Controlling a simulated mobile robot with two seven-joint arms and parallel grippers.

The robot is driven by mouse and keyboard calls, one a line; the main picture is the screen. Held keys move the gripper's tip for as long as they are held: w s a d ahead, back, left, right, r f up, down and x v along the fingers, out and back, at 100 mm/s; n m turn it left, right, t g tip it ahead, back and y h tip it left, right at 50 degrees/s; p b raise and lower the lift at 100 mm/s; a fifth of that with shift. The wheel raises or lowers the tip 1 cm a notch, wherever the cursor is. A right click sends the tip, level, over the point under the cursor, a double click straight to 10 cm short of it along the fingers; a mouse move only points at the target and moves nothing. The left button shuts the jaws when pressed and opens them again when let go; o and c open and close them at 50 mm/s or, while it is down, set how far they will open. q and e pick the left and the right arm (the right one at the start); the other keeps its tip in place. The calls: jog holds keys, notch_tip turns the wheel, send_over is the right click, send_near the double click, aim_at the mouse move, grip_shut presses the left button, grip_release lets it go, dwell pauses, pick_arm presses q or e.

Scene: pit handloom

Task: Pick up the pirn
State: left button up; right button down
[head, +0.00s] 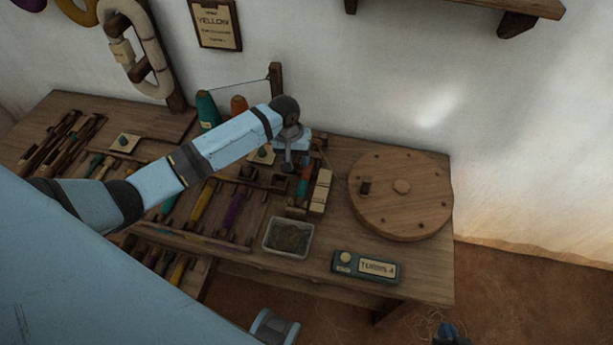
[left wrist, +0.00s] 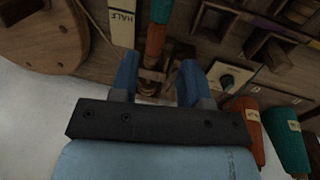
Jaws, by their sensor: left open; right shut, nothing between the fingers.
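A pirn wound in teal and orange-red (head: 303,186) lies on the bench beside a cream block. In the left wrist view the same pirn (left wrist: 156,38) runs up from between my fingers, its brown end near the fingertips. My left gripper (head: 294,160) is over the bench at that end. Its two blue fingers (left wrist: 157,72) are open, one to each side of the pirn's end, with gaps visible. My right gripper (head: 448,332) is shut and empty at the bottom edge, low in front of the bench; most of it is cut off.
A round wooden disc (head: 400,195) stands right of the cream block (head: 321,191), marked HALF in the wrist view. A grey tray (head: 288,238) and a labelled box (head: 366,267) sit at the front. Colored cones (head: 207,110) stand behind. Other pirns (head: 203,204) lie left.

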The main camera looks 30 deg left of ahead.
aim_at(304, 177)
pick_arm(q)
jog(key=f, duration=0.3)
jog(key=d+f, duration=0.1)
jog(key=f, duration=0.2)
jog(key=f+b, duration=0.1)
jog(key=f, duration=0.2)
jog(key=shift+w+d+f, duration=0.35)
jog(key=shift+w, duration=0.05)
jog(key=c, duration=0.8)
jog(key=shift+o, duration=0.2)
jog(key=shift+r, duration=0.2)
